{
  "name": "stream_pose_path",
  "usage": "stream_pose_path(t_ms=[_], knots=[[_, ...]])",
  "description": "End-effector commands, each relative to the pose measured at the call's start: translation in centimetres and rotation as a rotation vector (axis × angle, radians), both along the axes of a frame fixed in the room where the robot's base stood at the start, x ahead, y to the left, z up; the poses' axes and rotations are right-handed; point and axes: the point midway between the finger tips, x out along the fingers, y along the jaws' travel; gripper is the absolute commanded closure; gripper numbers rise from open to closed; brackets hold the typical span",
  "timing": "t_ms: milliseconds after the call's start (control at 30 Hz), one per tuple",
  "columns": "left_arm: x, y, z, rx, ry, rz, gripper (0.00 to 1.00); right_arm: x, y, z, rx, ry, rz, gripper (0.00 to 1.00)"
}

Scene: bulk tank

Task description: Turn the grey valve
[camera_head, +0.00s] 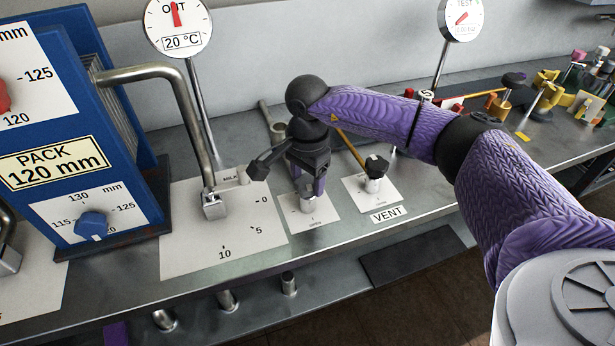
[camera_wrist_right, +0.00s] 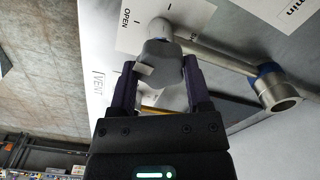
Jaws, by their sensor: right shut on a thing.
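The grey valve (camera_wrist_right: 160,75) is a small grey knob on a pale stem, set on a white plate marked OPEN in the right wrist view. My right gripper (camera_wrist_right: 160,88) is shut on the knob, with one dark finger on each side of it. In the head view my right gripper (camera_head: 308,188) points down over the small white plate (camera_head: 322,215) and hides most of the valve. Only the pale base of the valve shows below the fingers. My left gripper is not in view.
Right of the gripper stands a black-knobbed valve (camera_head: 376,168) by a VENT label (camera_head: 388,214). To the left are a bent metal lever (camera_head: 186,105) on a scale plate and a blue PACK unit (camera_head: 60,150). Two gauges (camera_head: 178,25) stand behind. Small coloured parts crowd the far right.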

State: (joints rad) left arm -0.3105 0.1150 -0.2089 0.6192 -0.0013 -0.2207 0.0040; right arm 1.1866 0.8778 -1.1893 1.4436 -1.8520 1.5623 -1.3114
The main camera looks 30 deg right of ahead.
Motion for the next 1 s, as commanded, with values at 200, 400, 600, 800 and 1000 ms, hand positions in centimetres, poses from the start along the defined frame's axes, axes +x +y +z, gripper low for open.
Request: stream_pose_path(t_ms=[200, 400, 600, 800, 1000], knots=[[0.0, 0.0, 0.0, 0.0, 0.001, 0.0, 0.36, 0.0, 0.0, 0.1, 0.0, -0.002, 0.0, 0.96], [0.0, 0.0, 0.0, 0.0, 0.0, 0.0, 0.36, 0.0, 0.0, 0.0, -0.001, -0.001, -0.001, 0.14], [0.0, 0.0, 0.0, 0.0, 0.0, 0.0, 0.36, 0.0, 0.0, 0.0, 0.0, -0.001, -0.001, 0.02], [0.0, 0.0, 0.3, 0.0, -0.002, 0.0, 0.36, 0.1, 0.0, 0.9, 0.001, -0.003, -0.001, 0.02], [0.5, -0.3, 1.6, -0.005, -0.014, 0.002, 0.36, 0.1, 0.0, 6.1, 0.001, -0.006, 0.0, 0.02]])
